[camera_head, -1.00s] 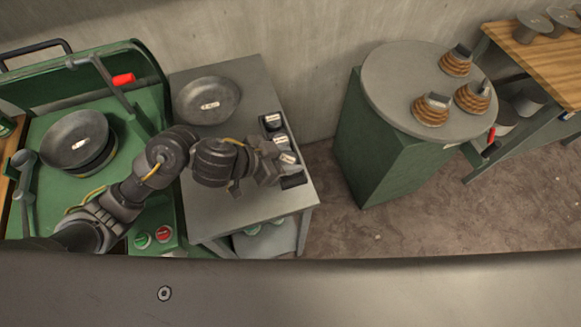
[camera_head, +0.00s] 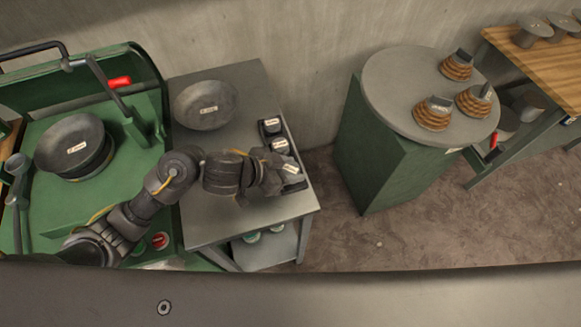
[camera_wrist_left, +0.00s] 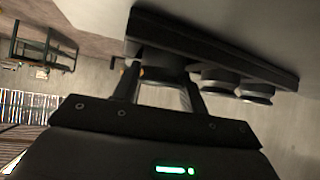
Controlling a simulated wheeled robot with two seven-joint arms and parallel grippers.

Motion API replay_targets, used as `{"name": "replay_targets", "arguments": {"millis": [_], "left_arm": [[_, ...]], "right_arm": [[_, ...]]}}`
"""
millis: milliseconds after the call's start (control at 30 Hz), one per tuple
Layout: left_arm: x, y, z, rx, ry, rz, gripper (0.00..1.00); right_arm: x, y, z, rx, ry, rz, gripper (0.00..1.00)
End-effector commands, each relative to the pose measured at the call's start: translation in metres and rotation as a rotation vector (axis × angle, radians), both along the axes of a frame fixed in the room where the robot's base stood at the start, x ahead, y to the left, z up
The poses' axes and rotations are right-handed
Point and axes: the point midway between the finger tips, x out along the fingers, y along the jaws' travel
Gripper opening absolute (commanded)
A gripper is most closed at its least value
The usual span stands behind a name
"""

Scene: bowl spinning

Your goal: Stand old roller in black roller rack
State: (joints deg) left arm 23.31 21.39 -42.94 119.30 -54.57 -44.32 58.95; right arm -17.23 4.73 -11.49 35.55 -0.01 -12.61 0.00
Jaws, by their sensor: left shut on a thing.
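The black roller rack (camera_head: 295,187) lies along the right edge of the grey table. Two dark rollers with white labels, a far one (camera_head: 270,128) and a middle one (camera_head: 281,147), stand in it. My left gripper (camera_head: 281,175) is at the rack's near end, shut on the old roller (camera_head: 291,169), whose label faces up. In the left wrist view the roller (camera_wrist_left: 162,62) is between the fingers, against the long black rack (camera_wrist_left: 225,50). The two other rollers show beside it. I cannot tell whether it is fully seated. My right gripper is not in view.
A grey bowl (camera_head: 206,105) sits on the table behind my left arm. A green spinning machine (camera_head: 120,190) with another bowl (camera_head: 70,143) is at left. A round-topped green stand (camera_head: 385,100) with several stacked pieces is at right, across a floor gap.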

Motion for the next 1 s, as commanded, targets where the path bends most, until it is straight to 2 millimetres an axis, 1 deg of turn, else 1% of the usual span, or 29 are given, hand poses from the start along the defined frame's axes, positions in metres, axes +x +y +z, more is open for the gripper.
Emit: {"name": "replay_targets", "arguments": {"millis": [233,267,400,533,667,767,1000], "left_arm": [[-0.001,0.0,-0.009,0.002,0.003,0.0,0.0],[-0.001,0.001,-0.01,0.004,0.005,-0.001,0.46],[-0.002,0.001,-0.012,0.008,0.008,0.0,0.64],[-0.002,0.002,-0.012,0.012,0.009,0.0,0.64],[-0.002,0.004,-0.001,0.014,0.007,0.001,0.64],[-0.009,0.017,0.011,0.012,0.005,0.002,0.64],[-0.028,0.053,0.047,0.007,-0.001,0.001,0.64]], "right_arm": [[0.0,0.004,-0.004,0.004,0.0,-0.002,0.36],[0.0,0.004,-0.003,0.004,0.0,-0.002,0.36],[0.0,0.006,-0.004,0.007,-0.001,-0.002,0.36],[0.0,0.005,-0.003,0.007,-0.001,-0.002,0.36],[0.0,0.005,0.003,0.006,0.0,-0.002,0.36],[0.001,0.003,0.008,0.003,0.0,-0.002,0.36],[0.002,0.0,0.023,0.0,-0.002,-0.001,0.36]]}}
